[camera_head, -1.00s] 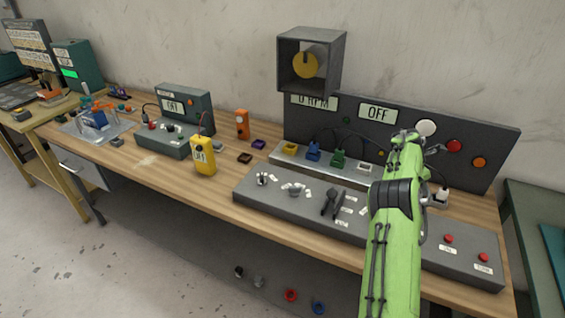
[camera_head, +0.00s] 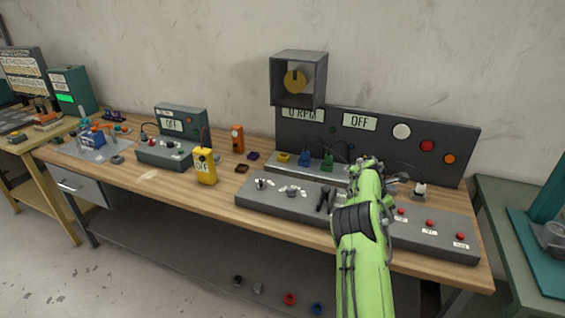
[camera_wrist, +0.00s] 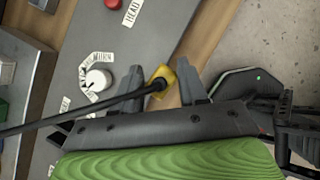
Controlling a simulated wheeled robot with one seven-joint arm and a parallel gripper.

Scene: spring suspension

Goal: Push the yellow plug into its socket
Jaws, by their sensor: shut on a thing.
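The yellow plug (camera_wrist: 168,73) sits between the fingers of my gripper (camera_wrist: 163,82), which is shut on it. A black cable runs from the plug to the left across the wrist view. In the head view the plug is hidden behind my arm, and my gripper (camera_head: 378,172) is over the right part of the grey console. A yellow block (camera_head: 284,157), which looks like the socket, is at the left end of the metal rail (camera_head: 272,168), well to the left of my gripper. Its opening is too small to make out.
A blue connector (camera_head: 305,160) and a green connector (camera_head: 327,164) stand on the rail beside the yellow block. The console (camera_head: 253,200) bears knobs, a dark lever and red buttons (camera_head: 430,223). A yellow multimeter (camera_head: 206,168) stands left of it.

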